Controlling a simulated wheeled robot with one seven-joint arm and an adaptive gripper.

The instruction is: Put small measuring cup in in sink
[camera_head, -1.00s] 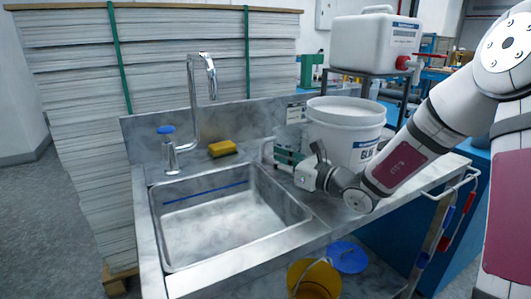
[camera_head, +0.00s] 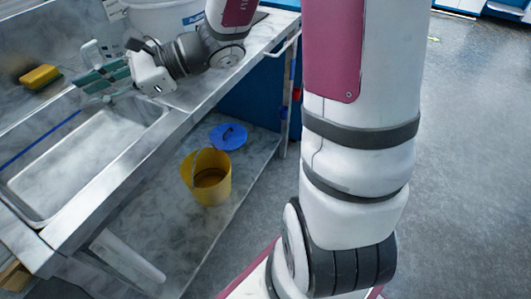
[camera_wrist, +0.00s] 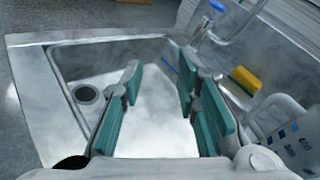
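The measuring cup (camera_wrist: 297,143) looks like a pale jug with blue markings and a handle. It stands at the right edge of the wrist view, partly cut off. In the head view its handle (camera_head: 92,50) shows behind my gripper, beside the white bucket. My gripper (camera_wrist: 160,80) is open, its teal-padded fingers wide apart with nothing between them. In the head view my gripper (camera_head: 88,83) is over the right rim of the sink, apart from the cup as far as I can tell.
A yellow sponge (camera_head: 40,77) lies behind the sink, and a tap (camera_wrist: 235,25) stands at its back. The white bucket (camera_head: 165,18) is on the counter. A yellow bucket (camera_head: 207,178) and blue lid (camera_head: 228,137) sit on the lower shelf.

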